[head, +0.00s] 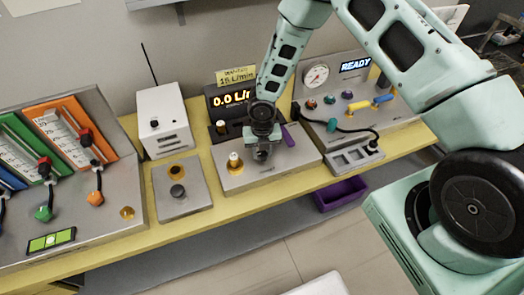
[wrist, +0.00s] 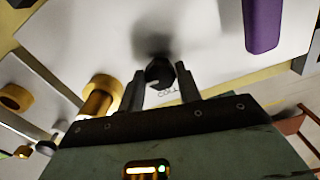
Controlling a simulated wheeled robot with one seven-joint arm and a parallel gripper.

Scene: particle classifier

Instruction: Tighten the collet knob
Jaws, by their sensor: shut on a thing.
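The collet knob (wrist: 159,72) is a small dark knob on a pale metal panel, with a partly hidden label starting "COLL" beside it in the wrist view. My gripper (wrist: 160,82) has one finger on each side of the knob and is shut on it. In the head view my gripper (head: 262,152) reaches down onto the top of the grey metal box (head: 285,172) in the middle of the bench. There the gripper hides the knob.
A purple lever (head: 288,136) is close on the right. The flow display (head: 232,99) stands behind. A purple bin (head: 340,194) sits below the bench.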

